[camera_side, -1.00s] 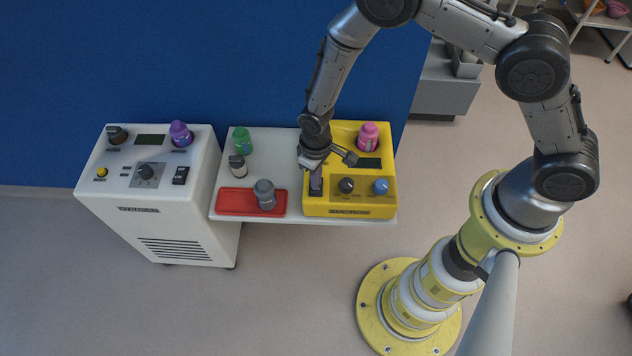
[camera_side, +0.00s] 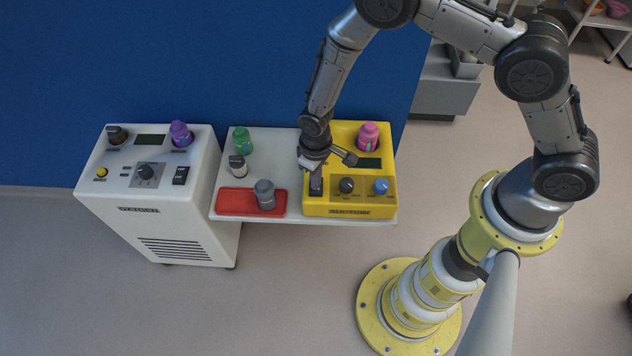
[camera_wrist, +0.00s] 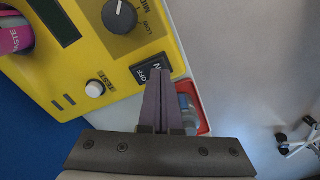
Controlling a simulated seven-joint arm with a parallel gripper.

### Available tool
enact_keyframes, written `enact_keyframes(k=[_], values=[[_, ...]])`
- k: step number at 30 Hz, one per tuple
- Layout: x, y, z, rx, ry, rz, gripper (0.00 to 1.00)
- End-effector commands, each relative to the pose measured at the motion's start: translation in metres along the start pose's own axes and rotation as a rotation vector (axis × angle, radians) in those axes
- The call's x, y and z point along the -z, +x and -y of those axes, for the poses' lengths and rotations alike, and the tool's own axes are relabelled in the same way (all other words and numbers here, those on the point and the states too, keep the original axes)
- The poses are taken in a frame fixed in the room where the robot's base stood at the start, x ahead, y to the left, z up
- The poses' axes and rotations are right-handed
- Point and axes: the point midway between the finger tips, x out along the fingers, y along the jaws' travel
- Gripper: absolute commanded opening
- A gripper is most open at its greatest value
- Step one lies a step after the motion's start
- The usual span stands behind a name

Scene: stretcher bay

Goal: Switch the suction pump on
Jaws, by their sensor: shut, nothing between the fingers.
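A yellow machine (camera_side: 340,210) stands on the right end of a white shelf. A black rocker switch (camera_wrist: 150,67) marked OFF and ON sits on its panel. My gripper (camera_wrist: 160,72) is shut and empty, with its fingertips over the ON end of the switch. I cannot tell whether the tips touch it or which way the rocker is tilted. In the side view my gripper (camera_side: 316,190) points down at the machine's front left corner and hides most of the switch. The nameplate on the machine is too small to read.
Beside the switch are a dark dial (camera_side: 347,185), a blue knob (camera_side: 381,186), a white button (camera_wrist: 95,89) and a pink canister (camera_side: 368,135). A grey bottle (camera_side: 264,193) stands on a red tray (camera_side: 233,203) to the left. A white machine (camera_side: 150,215) stands further left.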

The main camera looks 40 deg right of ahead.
Motion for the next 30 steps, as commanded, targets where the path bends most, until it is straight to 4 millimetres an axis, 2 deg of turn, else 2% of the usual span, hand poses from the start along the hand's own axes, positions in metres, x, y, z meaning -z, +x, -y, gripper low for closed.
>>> enact_keyframes(k=[30], values=[[0.0, 0.014, 0.0, 0.0, 0.0, 0.001, 0.0]])
